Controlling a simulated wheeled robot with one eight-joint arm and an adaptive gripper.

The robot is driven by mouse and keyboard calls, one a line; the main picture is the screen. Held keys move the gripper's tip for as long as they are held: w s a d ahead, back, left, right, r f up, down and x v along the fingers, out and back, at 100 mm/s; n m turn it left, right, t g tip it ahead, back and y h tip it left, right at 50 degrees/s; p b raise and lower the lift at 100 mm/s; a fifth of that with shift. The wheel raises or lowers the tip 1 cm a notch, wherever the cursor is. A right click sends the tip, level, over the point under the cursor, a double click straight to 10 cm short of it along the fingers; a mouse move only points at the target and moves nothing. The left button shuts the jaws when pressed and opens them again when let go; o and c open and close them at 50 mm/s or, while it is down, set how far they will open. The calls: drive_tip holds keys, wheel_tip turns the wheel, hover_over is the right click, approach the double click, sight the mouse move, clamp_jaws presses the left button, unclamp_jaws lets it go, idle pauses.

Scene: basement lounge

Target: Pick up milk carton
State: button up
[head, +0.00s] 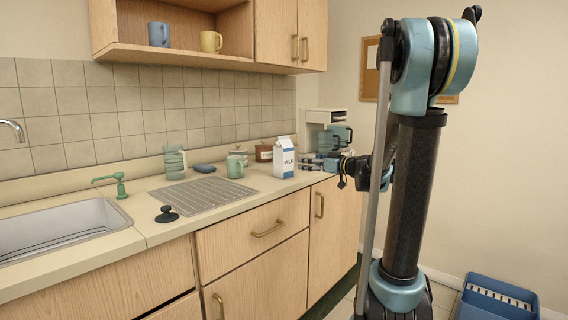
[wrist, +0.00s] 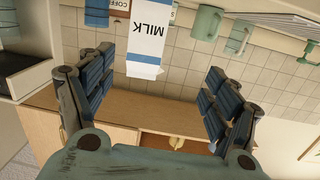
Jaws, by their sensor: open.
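The milk carton (head: 284,160) is white with blue at its base and stands upright on the counter. In the wrist view it appears upside down, its MILK lettering inverted (wrist: 147,45), at the top between the finger lines. My gripper (head: 311,163) is just right of the carton at counter height, in front of the coffee maker. In the wrist view my gripper (wrist: 160,63) is open, with its blue-padded fingers wide apart and nothing held. The carton appears beyond the fingertips; contact is not visible.
A green mug (head: 235,167), a brown coffee canister (head: 264,152) and a blue object (head: 205,168) stand left of the carton. The coffee maker (head: 326,118) is behind my gripper. A ribbed drainer (head: 190,195) and sink (head: 60,228) lie further left.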

sight(290, 153)
drive_tip(key=shift+t, duration=0.6)
drive_tip(key=x, duration=0.4)
drive_tip(key=w+d+x, duration=0.1)
drive_tip(key=x, duration=0.4)
drive_tip(key=r+x, duration=0.1)
drive_tip(key=x, duration=0.3)
drive_tip(key=shift+w+d+r, duration=0.1)
drive_tip(key=shift+w, duration=0.3)
drive_tip(key=shift+x, duration=2.65)
drive_tip(key=shift+s, duration=0.15)
drive_tip(key=c, duration=1.3)
